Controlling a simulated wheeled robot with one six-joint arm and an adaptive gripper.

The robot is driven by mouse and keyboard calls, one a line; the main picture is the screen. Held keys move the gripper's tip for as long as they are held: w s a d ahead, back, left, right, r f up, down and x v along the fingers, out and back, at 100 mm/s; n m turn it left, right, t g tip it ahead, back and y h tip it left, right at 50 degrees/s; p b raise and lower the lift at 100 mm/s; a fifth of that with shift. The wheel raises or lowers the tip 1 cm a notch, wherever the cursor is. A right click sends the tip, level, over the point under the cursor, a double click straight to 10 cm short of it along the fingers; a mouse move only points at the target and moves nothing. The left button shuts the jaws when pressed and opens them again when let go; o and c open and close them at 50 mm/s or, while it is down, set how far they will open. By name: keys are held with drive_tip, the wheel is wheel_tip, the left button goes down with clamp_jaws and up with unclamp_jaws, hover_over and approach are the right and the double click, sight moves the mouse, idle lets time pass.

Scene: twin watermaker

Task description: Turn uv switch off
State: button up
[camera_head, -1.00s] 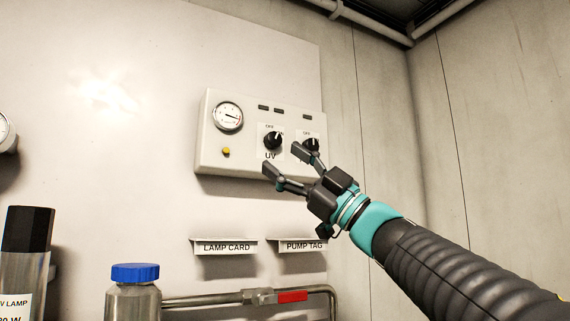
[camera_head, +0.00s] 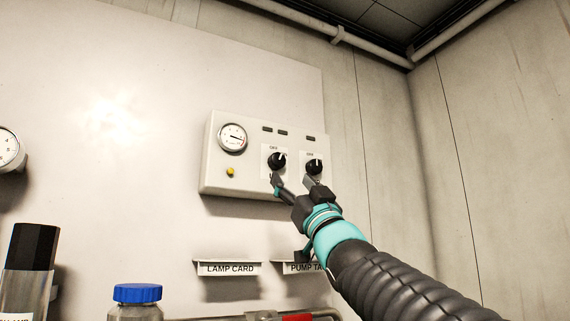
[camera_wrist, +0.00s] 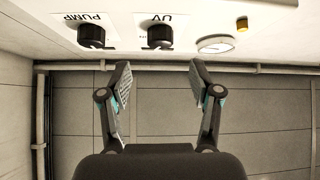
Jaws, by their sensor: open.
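The UV switch is a black rotary knob (camera_head: 277,161) on a white control box (camera_head: 215,182), left of a second black knob (camera_head: 314,166). In the wrist view the UV knob (camera_wrist: 160,35) shows under its UV label, and the PUMP knob (camera_wrist: 91,36) is to its left. My gripper (camera_head: 292,180) is open just below the two knobs in the head view, its left fingertip close to the UV knob. In the wrist view the fingers (camera_wrist: 160,70) stand apart with nothing between them, and the UV knob lies beyond the gap. I cannot tell whether a finger touches it.
A gauge (camera_head: 233,138) and a yellow button (camera_head: 231,172) are on the box's left part. Below are a LAMP CARD holder (camera_head: 228,268), a partly covered PUMP TAG holder (camera_head: 292,267), a blue-capped bottle (camera_head: 137,293) and a red-handled pipe valve (camera_head: 297,318).

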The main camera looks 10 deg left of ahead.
sight(279, 162)
drive_tip(key=p+x, duration=0.2)
drive_tip(key=x, duration=0.5)
drive_tip(key=shift+w+a+r+p, duration=0.1)
drive_tip(key=shift+a+r+p, duration=0.1)
drive_tip(key=shift+p, duration=0.15)
drive_tip(key=shift+d, duration=0.1)
